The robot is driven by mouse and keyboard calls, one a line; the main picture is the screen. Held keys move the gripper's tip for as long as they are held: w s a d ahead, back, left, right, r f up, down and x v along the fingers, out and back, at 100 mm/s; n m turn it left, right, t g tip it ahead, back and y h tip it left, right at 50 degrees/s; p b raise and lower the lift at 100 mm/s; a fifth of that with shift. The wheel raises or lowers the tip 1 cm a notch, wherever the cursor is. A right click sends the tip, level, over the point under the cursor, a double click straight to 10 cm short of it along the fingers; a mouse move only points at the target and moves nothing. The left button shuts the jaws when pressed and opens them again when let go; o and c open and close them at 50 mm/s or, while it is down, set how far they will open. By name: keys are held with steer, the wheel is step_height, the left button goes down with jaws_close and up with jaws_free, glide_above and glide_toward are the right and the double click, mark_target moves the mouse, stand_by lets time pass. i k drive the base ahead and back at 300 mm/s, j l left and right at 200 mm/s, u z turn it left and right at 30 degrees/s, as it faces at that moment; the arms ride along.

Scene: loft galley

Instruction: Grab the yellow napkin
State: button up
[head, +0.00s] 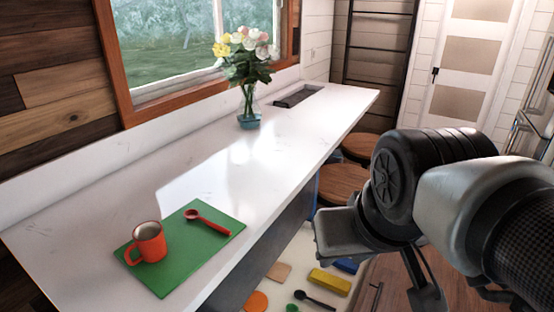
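A yellow, oblong, flat-looking piece (329,281), the only thing here that fits the yellow napkin, lies on a cream surface low in the picture, below the counter's front edge. It is small in view, so I cannot make out its folds. My gripper (378,272) hangs at the right, to the right of the yellow piece and apart from it in the picture. Its two fingers look spread, with nothing visible between them. Part of the right finger is hard to make out near the bottom edge.
On the cream surface (337,304) lie a dark spoon (315,300), an orange disc (256,302), a tan piece (279,272) and a blue piece (345,266). The white counter (185,180) bears a red mug (149,243), green mat (172,276), red spoon (207,221) and flower vase (248,108).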

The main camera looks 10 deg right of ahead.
mark_target(342, 286)
steer(key=z, duration=0.4)
steer(key=k+l+u, duration=0.2)
steer(key=k+l, duration=0.2)
steer(key=k, duration=0.7)
steer(key=i+l+u, duration=0.15)
steer(key=u, duration=0.3)
steer(key=i+l+u, duration=0.15)
steer(key=u, duration=0.3)
steer(key=i+l+u, duration=0.15)
steer(key=l, duration=0.2)
steer(key=l+u, duration=0.15)
steer(key=l, duration=0.25)
steer(key=i+l+u, duration=0.1)
steer(key=l, duration=0.3)
steer(key=i+l, duration=0.1)
steer(key=l, duration=0.35)
steer(key=i+l, duration=0.15)
steer(key=l, duration=0.3)
steer(key=i+l+u, duration=0.1)
steer(key=l, duration=0.3)
steer(key=i+l, duration=0.1)
steer(key=l, duration=0.35)
